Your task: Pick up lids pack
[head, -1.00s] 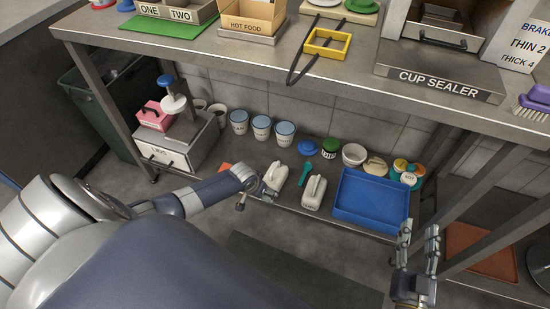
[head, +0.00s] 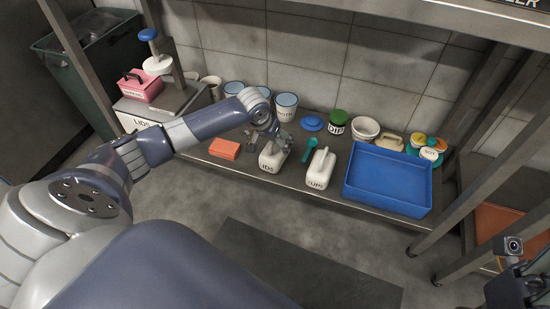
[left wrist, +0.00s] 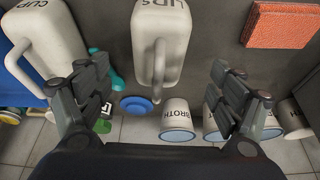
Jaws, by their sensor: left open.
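The lids pack is a white pack with a raised handle, marked "LIDS". It stands on the lower shelf in the head view (head: 270,161) and at top middle of the left wrist view (left wrist: 160,28). My left gripper (head: 277,137) is at its top and hides part of it. In the left wrist view my left gripper (left wrist: 158,78) is open, one finger on each side of the pack's handle, with gaps on both sides. Part of my right arm (head: 512,262) shows at the lower right of the head view; its fingers are not clear.
A similar white cups pack (head: 319,169) stands close on the right, then a blue tray (head: 388,206). An orange block (head: 224,149) lies left. Broth cups (head: 286,106), a blue lid (head: 312,123) and a teal scoop (head: 309,150) are near. The counter edge (head: 440,30) overhangs the shelf.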

